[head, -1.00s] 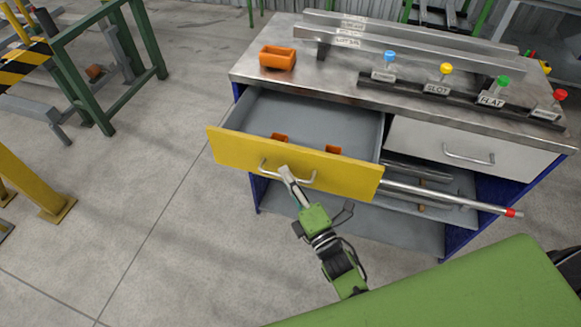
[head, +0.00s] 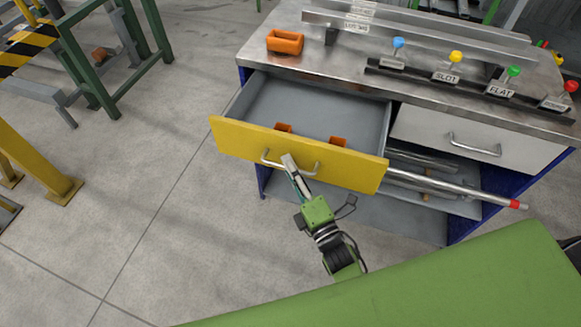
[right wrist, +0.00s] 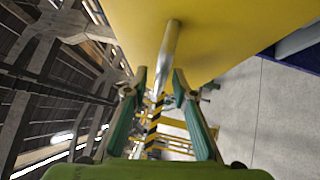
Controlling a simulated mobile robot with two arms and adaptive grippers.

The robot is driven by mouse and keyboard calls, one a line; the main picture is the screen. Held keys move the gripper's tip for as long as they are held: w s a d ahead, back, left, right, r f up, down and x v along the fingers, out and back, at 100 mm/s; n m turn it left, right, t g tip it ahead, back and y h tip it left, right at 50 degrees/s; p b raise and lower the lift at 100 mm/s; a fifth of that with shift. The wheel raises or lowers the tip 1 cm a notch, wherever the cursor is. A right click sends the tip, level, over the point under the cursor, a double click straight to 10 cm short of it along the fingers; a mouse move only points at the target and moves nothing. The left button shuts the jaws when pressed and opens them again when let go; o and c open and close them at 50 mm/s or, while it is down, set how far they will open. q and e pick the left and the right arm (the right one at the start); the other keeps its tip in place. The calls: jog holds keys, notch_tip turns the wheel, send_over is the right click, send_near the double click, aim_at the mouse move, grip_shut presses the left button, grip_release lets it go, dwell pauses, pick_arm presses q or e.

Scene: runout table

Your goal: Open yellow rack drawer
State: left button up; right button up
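The yellow drawer (head: 230,141) at the rack's left side stands open, pulled out toward me. Its grey inside shows, with two small orange blocks (head: 284,128) behind the front. A metal bar handle (head: 309,174) is on its front. My right gripper (head: 289,162) is at the handle's left-middle part. In the right wrist view, the green fingers of my right gripper (right wrist: 160,78) angle inward on either side of the handle (right wrist: 169,45), close around it; the exact contact is hard to see. The yellow drawer front (right wrist: 225,35) fills the top. My left gripper is not in view.
An orange bin (head: 285,42) and colored knobs stand on the metal top. A white drawer (head: 476,138) is closed at right. A metal bar with a red tip (head: 515,204) sticks out below. Yellow posts (head: 40,165) stand left; floor between is clear.

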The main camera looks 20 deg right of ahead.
jog(key=shift+s, duration=0.1)
jog(key=v, duration=1.2)
jog(key=s+f+m+g+h, duration=0.1)
jog(key=s+f+m+g, duration=0.25)
jog(key=f, duration=0.65)
jog(key=s+d+f+m+g, duration=0.1)
jog(key=s+f+m+g, duration=0.2)
jog(key=f, duration=0.7)
jog(key=s+f+m+g+h, duration=0.1)
jog(key=s+f+m+g, duration=0.3)
jog(key=f, duration=0.7)
jog(key=s+d+f+m+g+h, duration=0.1)
jog(key=s+d+f+m+g, duration=0.2)
jog(key=s+f, duration=0.4)
jog(key=s+d+f+m+g, duration=0.4)
jog(key=s+f+m, duration=0.2)
jog(key=s, duration=0.7)
jog(key=shift+s+d+f+g+h, duration=0.15)
jog(key=shift+d+f+g+h, duration=0.25)
jog(key=shift+f, duration=0.4)
